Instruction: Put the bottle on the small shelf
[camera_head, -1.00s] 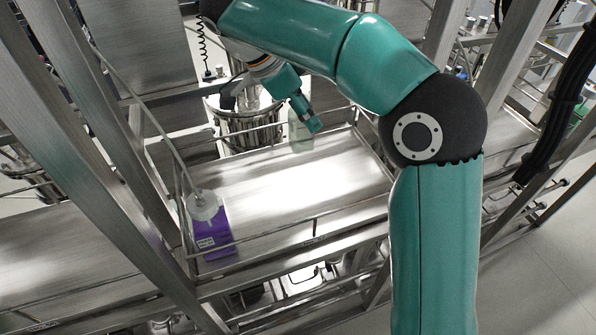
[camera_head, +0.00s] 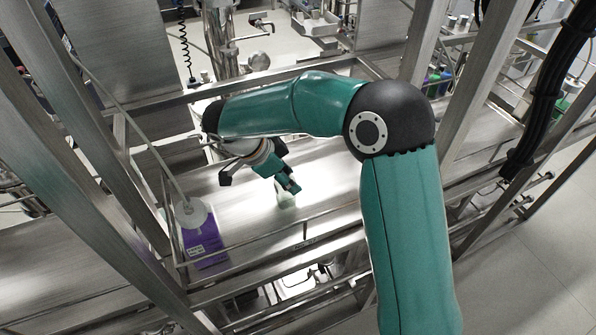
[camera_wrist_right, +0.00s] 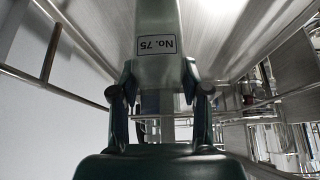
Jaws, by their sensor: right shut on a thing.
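The bottle (camera_head: 285,199) is pale green and translucent, mostly hidden under my right gripper (camera_head: 284,180) in the head view. In the wrist view, my right fingers (camera_wrist_right: 160,98) are shut on its pale body (camera_wrist_right: 161,70), which carries an upside-down "No. 75" label. A railed steel shelf (camera_head: 245,208) lies beneath in the head view; I take it as the small shelf. The bottle appears over its middle, towards the front rail. I cannot tell whether its base touches the steel. My left gripper is not in view.
A purple box (camera_head: 203,243) stands at the shelf's left end, with a round pale disc (camera_head: 193,213) on a rod over it. A thin rail (camera_head: 255,243) runs along the front. Steel posts (camera_head: 100,150) slant past on the left. Bare shelf shows around the bottle.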

